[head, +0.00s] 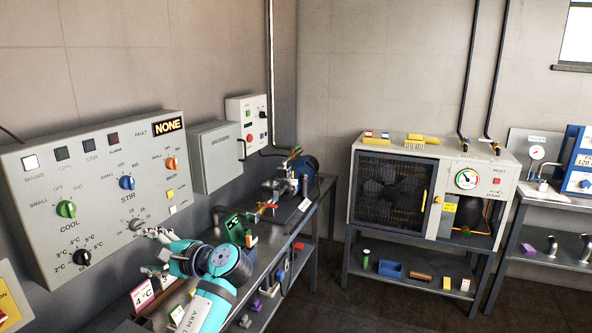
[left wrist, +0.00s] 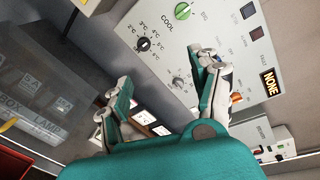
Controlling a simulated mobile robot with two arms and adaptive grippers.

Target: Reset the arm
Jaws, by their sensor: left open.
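My left arm reaches in from the bottom of the head view. Its gripper (head: 153,251) is open and empty, just in front of the lower right part of the grey control panel (head: 105,158). The grey knob (head: 137,224) under the STIR label is close to the upper fingertip; I cannot tell whether they touch. In the left wrist view the open gripper (left wrist: 165,72) has its two fingers spread wide, with the panel (left wrist: 220,62) beyond them. The small grey knob (left wrist: 178,83) shows between the fingers, with nothing held. My right gripper is not in view.
A bench (head: 262,262) runs along the left wall below the panel, with a 4 °C card (head: 143,296) and a small green-screened device (head: 238,229) near my arm. A cooling unit (head: 432,190) stands on a table at the back. The dark floor between is clear.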

